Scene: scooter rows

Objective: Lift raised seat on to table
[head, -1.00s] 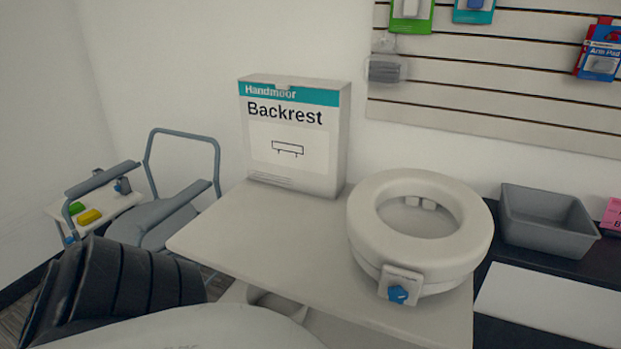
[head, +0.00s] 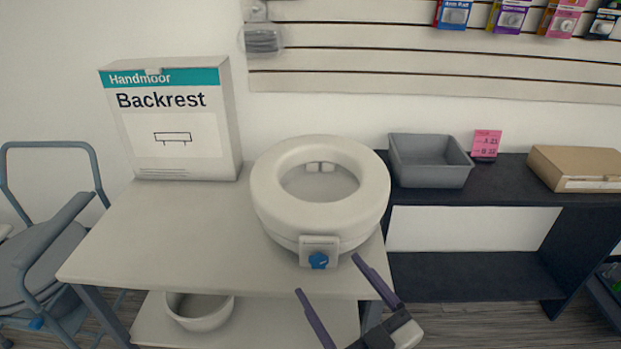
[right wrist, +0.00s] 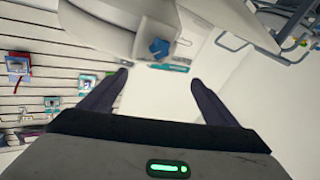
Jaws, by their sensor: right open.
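The white raised seat (head: 268,205), a thick ring with a blue knob (head: 318,261) on its front bracket, rests on the right part of the light table (head: 150,235). My right gripper (head: 329,273) is open and empty, in front of the seat and just below the bracket in the head view. In the right wrist view the gripper (right wrist: 159,76) has its two dark fingers apart, with the blue knob (right wrist: 158,47) beyond them. My left gripper is not in view.
A Backrest box (head: 180,125) stands at the table's back left. A white bowl-like thing (head: 200,312) is on the lower shelf. A grey tray (head: 430,165) and a cardboard box (head: 580,168) sit on the dark shelf at right. A grey-framed chair (head: 45,240) stands left.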

